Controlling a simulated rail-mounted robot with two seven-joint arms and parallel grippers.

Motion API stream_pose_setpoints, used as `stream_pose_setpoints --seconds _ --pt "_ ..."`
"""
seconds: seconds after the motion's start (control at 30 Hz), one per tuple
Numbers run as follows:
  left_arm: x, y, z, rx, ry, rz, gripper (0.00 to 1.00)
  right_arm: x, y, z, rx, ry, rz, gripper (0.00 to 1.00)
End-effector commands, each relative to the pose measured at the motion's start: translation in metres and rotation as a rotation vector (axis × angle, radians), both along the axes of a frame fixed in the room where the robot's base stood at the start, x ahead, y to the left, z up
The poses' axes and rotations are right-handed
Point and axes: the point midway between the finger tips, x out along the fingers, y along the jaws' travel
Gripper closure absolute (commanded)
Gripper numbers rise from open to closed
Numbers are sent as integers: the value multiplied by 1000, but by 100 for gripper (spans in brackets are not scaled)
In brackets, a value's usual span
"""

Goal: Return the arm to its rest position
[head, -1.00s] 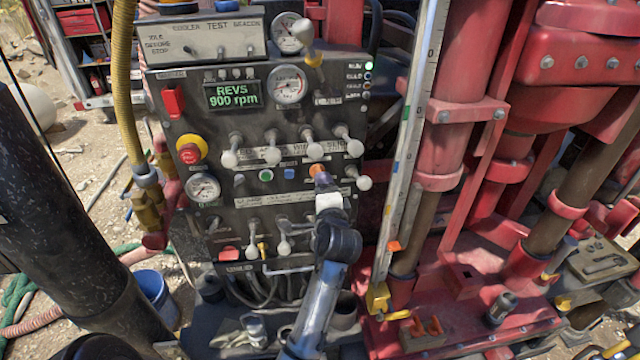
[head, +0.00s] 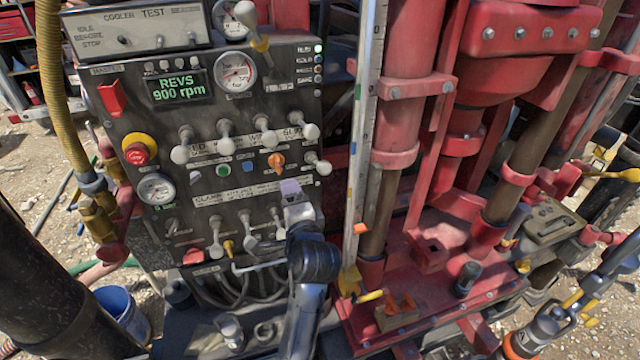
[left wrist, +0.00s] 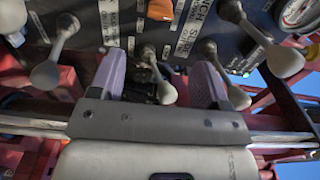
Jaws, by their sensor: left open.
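My left gripper (head: 291,188) is in front of the lower right part of the control panel, just below the orange knob (head: 277,162). Its arm rises from the bottom middle of the head view. In the left wrist view the two pale lilac fingers (left wrist: 160,78) stand apart. A grey lever knob (left wrist: 166,92) shows in the gap between them; I cannot tell whether it touches them. The orange knob shows beyond the fingertips at the top (left wrist: 160,9).
The panel has several projecting levers (head: 225,143), a red stop button (head: 138,153) and a display reading 900 rpm (head: 180,87). A white graduated mast (head: 362,150) and red machinery (head: 440,270) stand close on the right. A blue bucket (head: 118,312) is at lower left.

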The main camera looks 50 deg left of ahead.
Motion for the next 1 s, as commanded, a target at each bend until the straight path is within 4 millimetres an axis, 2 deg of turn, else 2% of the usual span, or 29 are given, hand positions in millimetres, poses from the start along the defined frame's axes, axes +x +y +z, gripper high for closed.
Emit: stream_pose_setpoints --seconds 0.3,0.43,0.53,0.63,0.7,0.8,0.9,1.0 --pt "0 0 0 -3 -7 0 30 0 2 0 7 0 -4 57" --pt "0 0 -1 -44 -94 4 30 0 2 0 6 0 -4 57" --pt "-1 1 -10 -158 -234 18 30 0 2 0 5 0 -4 57" --pt "5 -6 -29 -387 -440 -1 30 0 2 0 5 0 -4 57" --pt "12 -19 -38 -580 -590 -30 30 0 1 0 4 0 -3 57" --pt "24 -47 -41 -822 -737 -93 30 0 0 0 1 -1 -1 57" --pt "34 -77 -38 -1021 -813 -164 30 0 -1 1 -2 0 1 57" --pt "34 -111 -42 -1196 -803 -227 30 0 -2 8 -5 -1 4 57"
